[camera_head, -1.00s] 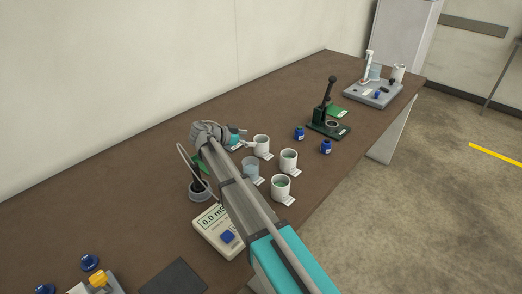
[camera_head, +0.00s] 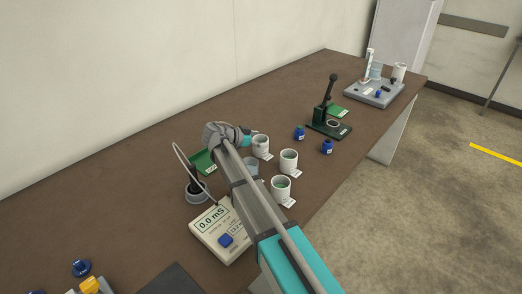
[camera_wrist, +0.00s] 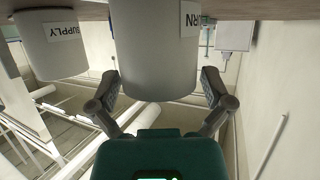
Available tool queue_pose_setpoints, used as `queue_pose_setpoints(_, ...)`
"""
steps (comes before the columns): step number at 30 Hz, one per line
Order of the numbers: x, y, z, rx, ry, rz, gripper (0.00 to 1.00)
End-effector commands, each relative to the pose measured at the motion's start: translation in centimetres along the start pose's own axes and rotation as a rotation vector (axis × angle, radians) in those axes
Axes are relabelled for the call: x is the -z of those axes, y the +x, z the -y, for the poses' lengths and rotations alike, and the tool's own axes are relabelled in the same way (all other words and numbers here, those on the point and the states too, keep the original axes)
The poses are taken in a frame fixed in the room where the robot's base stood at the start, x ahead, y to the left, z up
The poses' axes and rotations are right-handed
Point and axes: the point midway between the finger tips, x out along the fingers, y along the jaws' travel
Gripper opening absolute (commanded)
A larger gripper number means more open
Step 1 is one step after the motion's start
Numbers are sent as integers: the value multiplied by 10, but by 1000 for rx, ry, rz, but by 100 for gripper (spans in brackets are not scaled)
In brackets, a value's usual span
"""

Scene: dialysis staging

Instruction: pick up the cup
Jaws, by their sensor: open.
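Several cups stand on the brown table in the head view. A white cup (camera_head: 261,148) with greenish contents is the farthest back, beside my gripper (camera_head: 247,135). Two similar white cups (camera_head: 289,162) (camera_head: 281,190) stand nearer, and a bluish clear cup (camera_head: 250,170) is partly hidden by my arm. In the wrist view, my gripper (camera_wrist: 158,90) has its fingers spread on either side of a white cup (camera_wrist: 155,50) with a label ending in "RN". Contact cannot be told. A cup labelled "SUPPLY" (camera_wrist: 52,50) is at its left.
A meter reading 0.0 mS (camera_head: 221,232) and a dark probe holder (camera_head: 196,192) are left of my arm. A green card (camera_head: 203,162) lies behind. A green press (camera_head: 328,125), blue bottles (camera_head: 299,133) and a grey tray (camera_head: 373,94) stand farther right.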

Motion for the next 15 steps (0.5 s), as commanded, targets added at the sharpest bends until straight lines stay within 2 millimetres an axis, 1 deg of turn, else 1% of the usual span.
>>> queue_pose_setpoints(13,0,0,0,0,0,0,100)
queue_pose_setpoints(15,0,0,0,0,0,0,87)
